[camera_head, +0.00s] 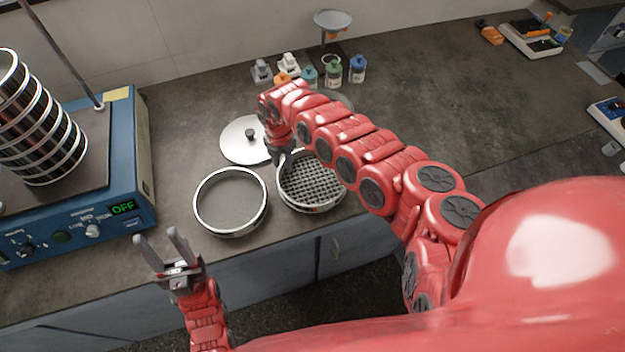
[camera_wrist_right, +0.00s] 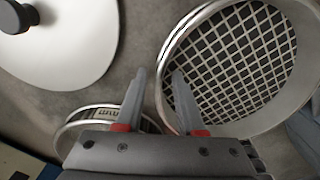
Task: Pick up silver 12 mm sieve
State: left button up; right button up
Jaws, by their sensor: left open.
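The coarse-mesh silver sieve (camera_head: 322,191) lies on the counter, right of a fine-mesh silver sieve (camera_head: 231,197). My right gripper (camera_head: 280,160) is at the coarse sieve's upper-left rim. In the right wrist view my right gripper (camera_wrist_right: 158,74) is open, with one finger outside the coarse sieve (camera_wrist_right: 235,60) and the other over its inside. The rim lies between the fingers; I cannot tell whether they touch it. The fine-mesh sieve's rim (camera_wrist_right: 75,128) shows partly behind the gripper. My left gripper (camera_head: 157,236) is open and empty near the counter's front edge.
A silver lid with a black knob (camera_head: 238,142) lies behind the sieves. The blue shaker (camera_head: 145,155) with a sieve stack (camera_head: 40,140) stands at the left, its display reading OFF. Several small bottles (camera_head: 333,75) stand at the back.

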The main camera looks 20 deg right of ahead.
grip_shut()
dwell(1.2)
